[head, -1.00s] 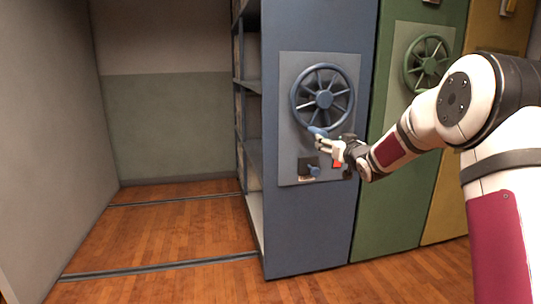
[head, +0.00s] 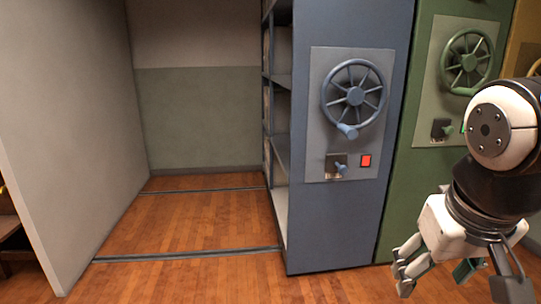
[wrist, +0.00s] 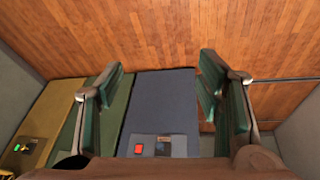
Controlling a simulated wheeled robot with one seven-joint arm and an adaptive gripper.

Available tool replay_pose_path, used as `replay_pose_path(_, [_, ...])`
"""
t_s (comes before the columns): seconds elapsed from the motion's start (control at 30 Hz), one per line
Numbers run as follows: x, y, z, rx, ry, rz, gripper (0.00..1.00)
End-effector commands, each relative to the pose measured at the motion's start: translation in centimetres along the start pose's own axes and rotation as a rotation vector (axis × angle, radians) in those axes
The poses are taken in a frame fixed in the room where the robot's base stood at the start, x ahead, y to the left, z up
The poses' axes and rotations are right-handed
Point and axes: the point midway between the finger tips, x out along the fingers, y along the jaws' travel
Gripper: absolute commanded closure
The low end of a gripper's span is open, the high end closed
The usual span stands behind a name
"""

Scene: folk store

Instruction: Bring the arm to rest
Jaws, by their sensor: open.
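My gripper (head: 436,272) hangs low at the right of the head view, in front of the green cabinet and apart from it. It is open and empty, pointing down. The wrist view shows its two fingers (wrist: 161,82) spread wide with nothing between them. My arm is folded in at the right edge of the head view. The blue cabinet (head: 345,230) stands left of the gripper. Its blue handwheel (head: 355,95), with a knob at the lower left, is clear of the gripper.
A red button (head: 366,161) and a small blue lever (head: 341,169) sit below the wheel. The green cabinet (head: 405,200) with its green wheel (head: 467,62) stands beside it. An open aisle with floor rails (head: 190,255) lies left, bounded by a grey wall (head: 65,130).

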Motion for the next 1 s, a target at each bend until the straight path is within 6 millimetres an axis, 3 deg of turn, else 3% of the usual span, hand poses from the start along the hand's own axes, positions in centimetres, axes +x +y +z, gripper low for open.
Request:
replay_pose_path(0.03, [-0.4,-0.3,2.5,-0.004,-0.04,-0.011,0.4])
replay_pose_path(0.1, [-0.8,-0.7,5.6,-0.01,-0.099,-0.029,0.4])
replay_pose_path(0.4, [-2.0,-1.9,16.5,-0.047,-0.312,-0.104,0.4])
replay_pose_path(0.73, [-6.5,-1.5,13.0,-0.044,-0.267,-0.101,0.4])
replay_pose_path(1.0, [-12.2,-0.9,9.8,-0.044,-0.212,-0.103,0.4])
